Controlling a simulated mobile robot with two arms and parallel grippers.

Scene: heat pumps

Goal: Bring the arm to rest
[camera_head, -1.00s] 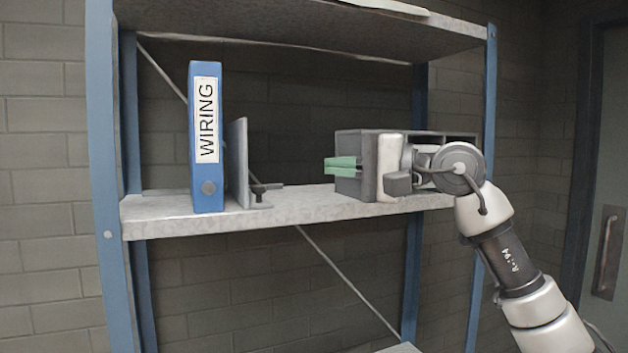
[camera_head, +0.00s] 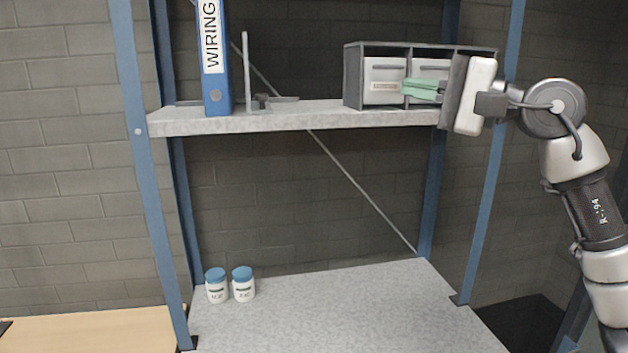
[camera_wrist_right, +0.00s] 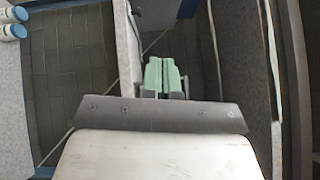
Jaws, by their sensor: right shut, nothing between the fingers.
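My right arm comes in from the right in the head view. My right gripper (camera_head: 424,90) has green fingertips that point left, closed together and empty. It is in front of the drawer unit (camera_head: 385,80) on the upper shelf and hides part of its right side. In the right wrist view the green fingers (camera_wrist_right: 162,76) lie side by side with nothing between them. My left gripper does not show in either view.
A blue WIRING binder (camera_head: 213,60) and a grey bookend (camera_head: 247,75) stand on the upper shelf (camera_head: 300,115). Two white jars with blue lids (camera_head: 217,288) stand on the lower shelf (camera_head: 340,310), otherwise clear. Blue posts (camera_head: 150,180) frame the rack.

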